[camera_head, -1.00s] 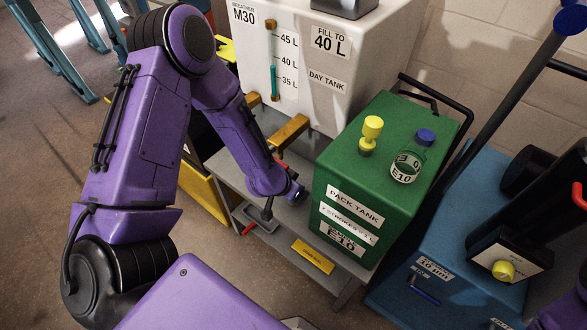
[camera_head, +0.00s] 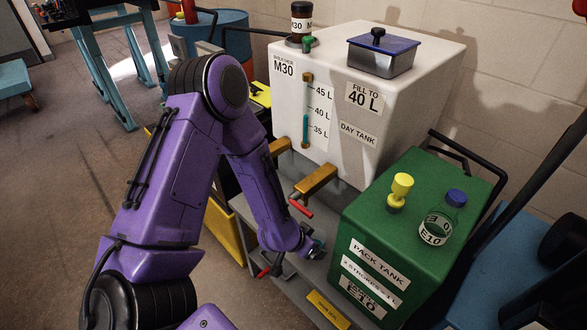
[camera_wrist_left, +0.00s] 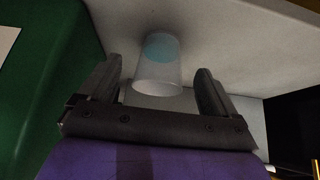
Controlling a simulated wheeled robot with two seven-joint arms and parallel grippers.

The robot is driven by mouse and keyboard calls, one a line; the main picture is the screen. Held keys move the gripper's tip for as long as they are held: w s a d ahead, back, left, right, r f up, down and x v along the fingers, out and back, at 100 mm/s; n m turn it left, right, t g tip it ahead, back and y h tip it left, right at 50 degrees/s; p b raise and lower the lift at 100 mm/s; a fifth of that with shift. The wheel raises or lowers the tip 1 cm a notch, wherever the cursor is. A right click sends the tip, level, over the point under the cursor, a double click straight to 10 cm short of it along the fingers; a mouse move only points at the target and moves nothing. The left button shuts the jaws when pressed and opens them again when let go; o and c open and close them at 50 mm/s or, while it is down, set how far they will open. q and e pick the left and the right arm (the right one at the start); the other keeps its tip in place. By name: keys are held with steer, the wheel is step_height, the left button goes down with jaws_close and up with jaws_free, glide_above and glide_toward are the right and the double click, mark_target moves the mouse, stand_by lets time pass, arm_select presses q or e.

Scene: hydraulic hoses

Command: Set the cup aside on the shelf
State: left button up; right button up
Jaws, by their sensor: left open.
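A small translucent cup (camera_wrist_left: 157,78) with a bluish patch inside stands on a pale grey surface in the left wrist view. My left gripper (camera_wrist_left: 158,90) is open, with one finger on each side of the cup and visible gaps to it. In the head view my left gripper (camera_head: 318,250) is low over the grey shelf (camera_head: 292,287), left of the green pack tank; its fingers and the cup are too small or hidden to make out there. My right gripper is not in view.
The green pack tank (camera_head: 425,225) stands close on the right of the gripper, with a yellow-capped fitting (camera_head: 400,190) and a bottle (camera_head: 442,218) on top. The white day tank (camera_head: 350,100) is behind, its tap with a red handle (camera_head: 300,208) jutting out above the shelf.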

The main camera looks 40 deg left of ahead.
arm_select(q)
steer(key=s+a+f+n+g+y, duration=0.1)
steer(key=s+f+n+y, duration=0.1)
steer(key=s, duration=0.8)
steer(key=s+a+f+n+g+y, duration=0.1)
steer(key=s+f+n, duration=0.4)
steer(key=s, duration=0.6)
steer(key=shift+s+a+f+n+g+y+p, duration=0.2)
steer(key=shift+s+f+n+g+y+p, duration=0.1)
steer(key=shift+f+g+y+p, duration=0.3)
